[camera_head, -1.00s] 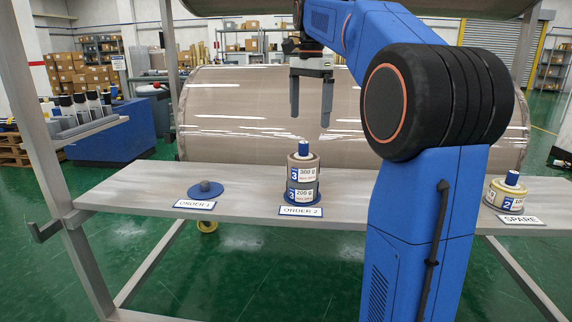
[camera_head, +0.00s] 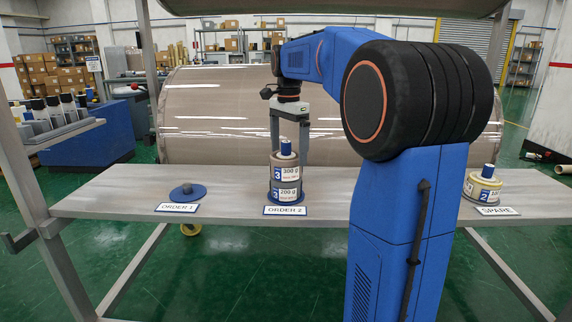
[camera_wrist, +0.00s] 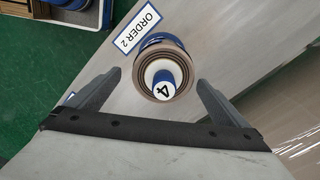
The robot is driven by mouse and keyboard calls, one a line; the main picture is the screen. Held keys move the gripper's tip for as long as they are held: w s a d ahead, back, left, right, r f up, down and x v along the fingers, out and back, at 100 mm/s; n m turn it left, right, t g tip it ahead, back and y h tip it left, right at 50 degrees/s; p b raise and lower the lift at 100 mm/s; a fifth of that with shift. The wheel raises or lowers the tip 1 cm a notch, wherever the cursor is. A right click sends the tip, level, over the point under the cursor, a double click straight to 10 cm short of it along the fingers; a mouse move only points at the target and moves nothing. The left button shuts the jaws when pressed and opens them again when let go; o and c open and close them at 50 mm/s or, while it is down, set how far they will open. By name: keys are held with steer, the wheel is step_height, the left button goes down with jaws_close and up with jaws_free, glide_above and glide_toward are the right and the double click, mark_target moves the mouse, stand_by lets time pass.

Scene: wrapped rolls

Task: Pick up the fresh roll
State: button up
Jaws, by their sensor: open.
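Two wrapped rolls are stacked upright at the ORDER 2 place. The upper roll (camera_head: 286,172) has a label reading 3 and 300 g; the lower roll (camera_head: 286,192) reads 2 and 200 g. In the wrist view my gripper (camera_wrist: 159,80) shows clear gaps beside the roll. Which roll is fresh I cannot tell.
The ORDER 1 place has an empty blue disc with a short peg (camera_head: 187,191). A yellowish roll (camera_head: 482,188) stands at SPARE on the right. The grey shelf (camera_head: 120,194) is bare between these places. A large wrapped cylinder (camera_head: 215,130) lies behind it.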

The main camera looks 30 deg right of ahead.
mark_target(286, 164)
steer(key=shift+w+a+f, duration=0.1)
steer(key=shift+a+f, duration=0.05)
steer(key=shift+f, duration=1.2)
steer(key=shift+w+a+f, duration=0.1)
steer(key=shift+a+f, duration=0.05)
steer(key=shift+f, duration=1.15)
steer(key=c, duration=1.3)
